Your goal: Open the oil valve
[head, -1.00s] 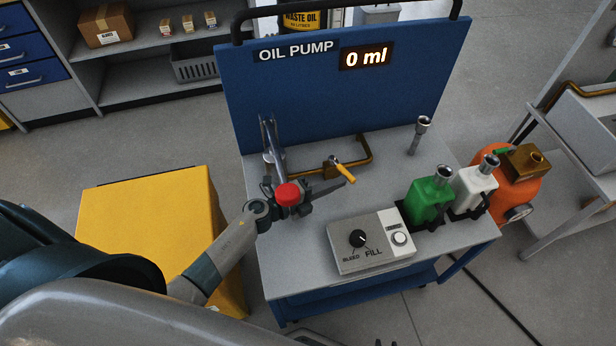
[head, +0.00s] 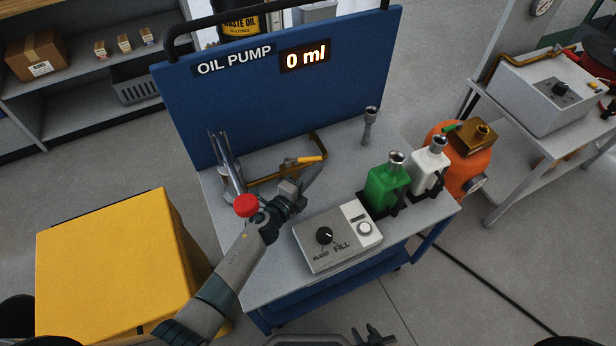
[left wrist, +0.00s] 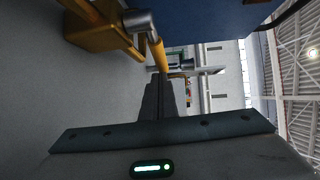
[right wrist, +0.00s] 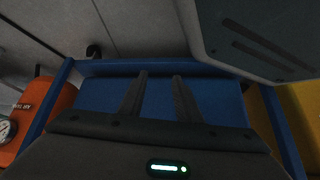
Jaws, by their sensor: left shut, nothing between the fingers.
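The oil valve's yellow lever (head: 308,160) lies roughly along the brass pipe (head: 268,180) on the oil pump cart. In the left wrist view the lever (left wrist: 158,52) is just past my fingertips, beside the brass valve body (left wrist: 105,38); I cannot tell whether they touch. My left gripper (head: 311,172) is shut and empty, reaching over the cart just in front of the lever. It also shows in the left wrist view (left wrist: 156,84). My right gripper (head: 377,334) is open and empty, low in front of the cart; its spread fingers show in the right wrist view (right wrist: 159,75).
The display (head: 304,56) reads 0 ml. A red knob (head: 245,205) and metal pump (head: 226,165) are close to my left arm. A control box (head: 318,250), green bottle (head: 386,188) and white bottle (head: 428,165) stand to the right. A yellow box (head: 110,260) stands left of the cart.

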